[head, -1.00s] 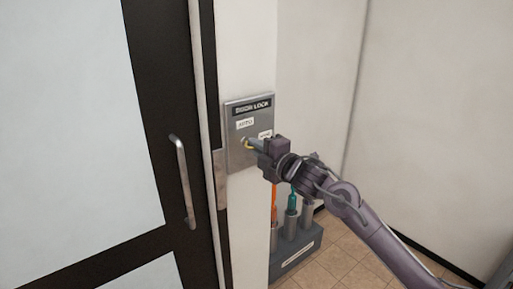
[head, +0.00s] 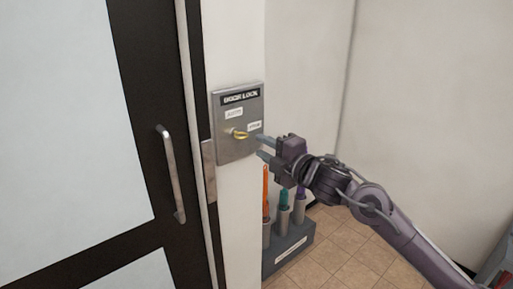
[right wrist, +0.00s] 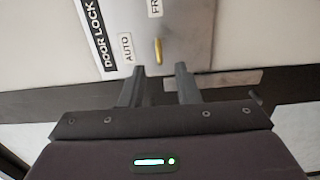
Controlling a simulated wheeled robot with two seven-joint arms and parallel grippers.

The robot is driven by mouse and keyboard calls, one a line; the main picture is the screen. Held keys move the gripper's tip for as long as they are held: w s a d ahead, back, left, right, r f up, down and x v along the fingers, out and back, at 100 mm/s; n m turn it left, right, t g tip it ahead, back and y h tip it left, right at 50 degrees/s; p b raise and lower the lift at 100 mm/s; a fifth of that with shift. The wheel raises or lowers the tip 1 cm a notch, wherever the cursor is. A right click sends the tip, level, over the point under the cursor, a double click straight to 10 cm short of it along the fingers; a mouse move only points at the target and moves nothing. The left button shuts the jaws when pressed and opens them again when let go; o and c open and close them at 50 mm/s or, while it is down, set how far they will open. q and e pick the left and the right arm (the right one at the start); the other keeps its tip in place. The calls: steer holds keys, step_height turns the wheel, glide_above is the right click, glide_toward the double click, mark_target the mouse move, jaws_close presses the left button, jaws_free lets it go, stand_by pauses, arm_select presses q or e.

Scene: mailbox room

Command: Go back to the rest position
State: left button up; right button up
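My right gripper (head: 264,147) is open and empty, just to the right of the door lock panel (head: 226,148) in the head view. The panel is a grey metal plate with a "DOOR LOCK" label and two small white labels. A yellow key-like knob (head: 240,134) sits in the panel, apart from the fingers. In the right wrist view the knob (right wrist: 158,51) lies beyond the gap between the open fingertips (right wrist: 160,70). My left gripper is not in view.
A black-framed door (head: 143,120) with a metal handle (head: 171,175) is at left. A grey rack (head: 289,250) with orange, teal and purple-handled items stands on the floor below my right gripper. Tiled floor and bare walls are at right.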

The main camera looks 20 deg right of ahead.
steer(key=shift+s, duration=0.15)
stand_by(0.3)
steer(key=d+f+m+g+h, duration=0.2)
steer(key=d+f+m, duration=0.15)
steer(key=f, duration=0.95)
steer(key=d+f+m+g+h, duration=0.1)
steer(key=d+f+m, duration=0.25)
steer(key=f, duration=0.95)
steer(key=d+f+m+g+h, duration=0.2)
steer(key=d+f+m, duration=0.15)
steer(key=f, duration=0.85)
steer(key=s+a+f+m+g+h, duration=0.1)
steer(key=s+f+m+g, duration=0.1)
steer(key=s+f, duration=0.7)
steer(key=s+a+f+m+g, duration=0.1)
steer(key=s+f+m+g, duration=0.15)
steer(key=s+f, duration=0.7)
steer(key=s+a+f+m+g, duration=0.1)
steer(key=s+a+f+g, duration=0.1)
steer(key=s+f, duration=0.5)
steer(key=s+a+f+m+g, duration=0.2)
steer(key=s+a+f, duration=0.2)
steer(key=s, duration=1.1)
steer(key=s+a+f+m+g, duration=0.1)
steer(key=s+a+f+g, duration=0.1)
steer(key=s+f, duration=0.9)
steer(key=shift+s+a, duration=0.25)
steer(key=shift+a, duration=0.25)
steer(key=shift+g, duration=0.25)
